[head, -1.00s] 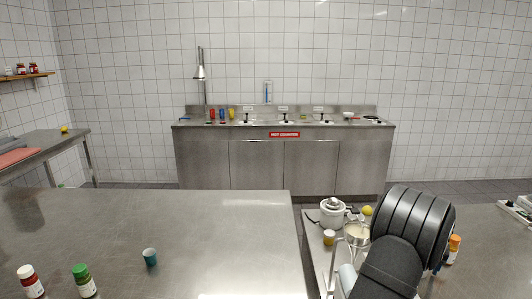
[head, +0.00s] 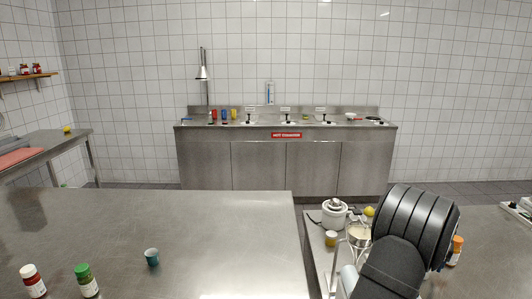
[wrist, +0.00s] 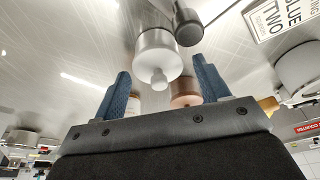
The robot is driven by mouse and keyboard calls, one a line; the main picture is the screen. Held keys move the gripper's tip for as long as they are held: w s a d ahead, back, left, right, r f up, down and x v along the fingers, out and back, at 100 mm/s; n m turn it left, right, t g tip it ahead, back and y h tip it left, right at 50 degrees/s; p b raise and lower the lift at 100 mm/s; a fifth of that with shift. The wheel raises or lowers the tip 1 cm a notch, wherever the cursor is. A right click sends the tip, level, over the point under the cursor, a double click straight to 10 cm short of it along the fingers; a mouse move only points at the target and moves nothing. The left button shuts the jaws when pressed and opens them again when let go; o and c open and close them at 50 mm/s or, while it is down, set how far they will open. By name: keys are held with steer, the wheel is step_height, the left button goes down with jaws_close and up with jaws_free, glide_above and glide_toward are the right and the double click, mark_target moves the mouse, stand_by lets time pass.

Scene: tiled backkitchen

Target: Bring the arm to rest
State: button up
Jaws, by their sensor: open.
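My gripper (wrist: 163,82) shows in the wrist view, its two blue fingers spread wide apart. It is open, and no object is seen gripped between the fingers. A white lidded pot with a knob (wrist: 156,48) appears in the picture beyond the gap; I cannot tell how far off it is. In the head view my dark arm rises at the lower right, over the right-hand counter, and its fingers are hidden.

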steer(key=shift+f, duration=0.95)
steer(key=v, duration=1.3)
steer(key=x, duration=1.2)
steer(key=shift+f, duration=0.25)
steer(key=shift+w+d+r, duration=0.1)
steer(key=shift+w+r, duration=0.05)
steer(key=shift+r, duration=0.15)
step_height(320, 180, up, 4)
steer(key=shift+f, duration=0.2)
steer(key=s+d+r, duration=0.3)
steer(key=s+r, duration=0.4)
steer(key=s, duration=0.4)
step_height(320, 180, up, 11)
steer(key=w+a+n, duration=0.2)
steer(key=w+a, duration=0.4)
steer(key=w, duration=0.2)
steer(key=shift+y, duration=0.3)
